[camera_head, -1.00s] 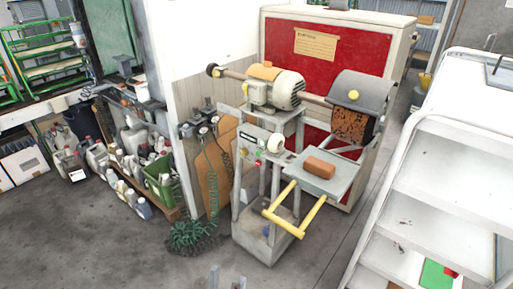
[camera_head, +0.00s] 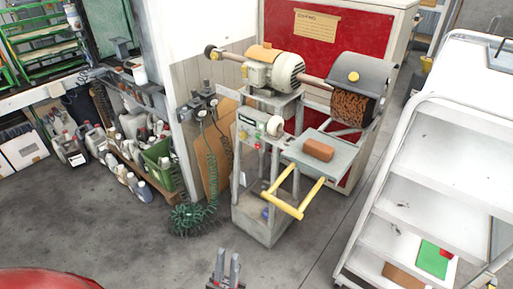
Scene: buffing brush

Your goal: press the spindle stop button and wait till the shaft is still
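The buffing machine's motor (camera_head: 273,68) stands on a grey pedestal (camera_head: 258,215). Its shaft (camera_head: 314,82) runs right to a brown brush (camera_head: 352,107) under a grey hood (camera_head: 358,72). Whether the shaft turns cannot be told. A small red button (camera_head: 258,146) sits on the pedestal's front panel, right of a small green one (camera_head: 243,135). My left gripper (camera_head: 228,258) is at the bottom edge, fingers up with a gap between them, empty. It is well below and in front of the panel, apart from the button. My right gripper is not in view.
A yellow handle frame (camera_head: 290,207) and a tray with a brown block (camera_head: 318,149) jut from the machine's front right. A green coiled hose (camera_head: 188,218) lies left of the pedestal. White steps (camera_head: 425,190) stand at right. Floor in front is clear.

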